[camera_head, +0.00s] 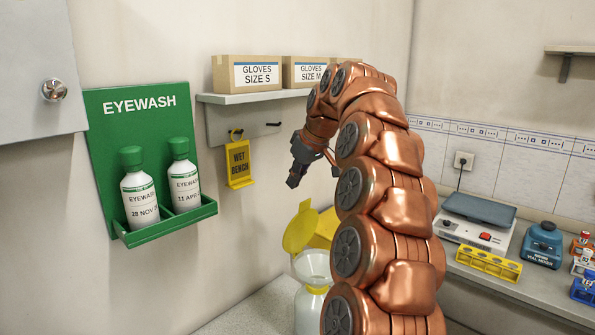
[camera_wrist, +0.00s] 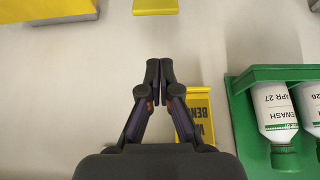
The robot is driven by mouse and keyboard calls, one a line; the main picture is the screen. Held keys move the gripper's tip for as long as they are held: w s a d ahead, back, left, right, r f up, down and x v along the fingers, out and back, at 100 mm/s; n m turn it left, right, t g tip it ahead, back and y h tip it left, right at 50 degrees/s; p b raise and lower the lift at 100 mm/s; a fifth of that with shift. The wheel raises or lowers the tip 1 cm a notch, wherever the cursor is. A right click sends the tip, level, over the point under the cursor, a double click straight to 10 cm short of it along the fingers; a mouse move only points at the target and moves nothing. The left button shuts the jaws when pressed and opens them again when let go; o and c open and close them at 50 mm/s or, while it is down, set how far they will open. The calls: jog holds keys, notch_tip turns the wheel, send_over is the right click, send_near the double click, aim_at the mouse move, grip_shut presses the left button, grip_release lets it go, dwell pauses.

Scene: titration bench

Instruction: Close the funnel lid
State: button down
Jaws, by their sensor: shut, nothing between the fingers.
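The yellow round funnel lid (camera_head: 299,231) stands open, tilted up above the pale funnel (camera_head: 312,266). The funnel sits on a white bottle (camera_head: 308,308) at the lower middle of the head view, partly hidden by my arm. My gripper (camera_head: 293,181) is above the lid and apart from it, pointing down and left. In the wrist view its fingertips (camera_wrist: 160,80) meet with nothing between them. Yellow pieces (camera_wrist: 155,6) show at the top edge of the wrist view; I cannot tell whether one is the lid.
A yellow "WET BENCH" sign (camera_head: 239,163) hangs below the shelf (camera_head: 250,97) with glove boxes. The green eyewash station (camera_head: 110,105) is on the wall at left. A yellow object (camera_head: 325,228) is behind the lid. A scale (camera_head: 475,232) and yellow rack (camera_head: 487,263) stand on the right bench.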

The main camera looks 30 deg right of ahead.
aim_at(303, 209)
jog(key=shift+s+d+f+p, duration=0.1)
jog(key=shift+s+f+p, duration=0.35)
jog(key=shift+f, duration=0.25)
jog(key=shift+s+d+f+p, duration=0.1)
jog(key=shift+s+f+p, duration=0.3)
jog(key=shift+f, duration=0.3)
jog(key=shift+s+f, duration=0.2)
jog(key=shift+s, duration=0.25)
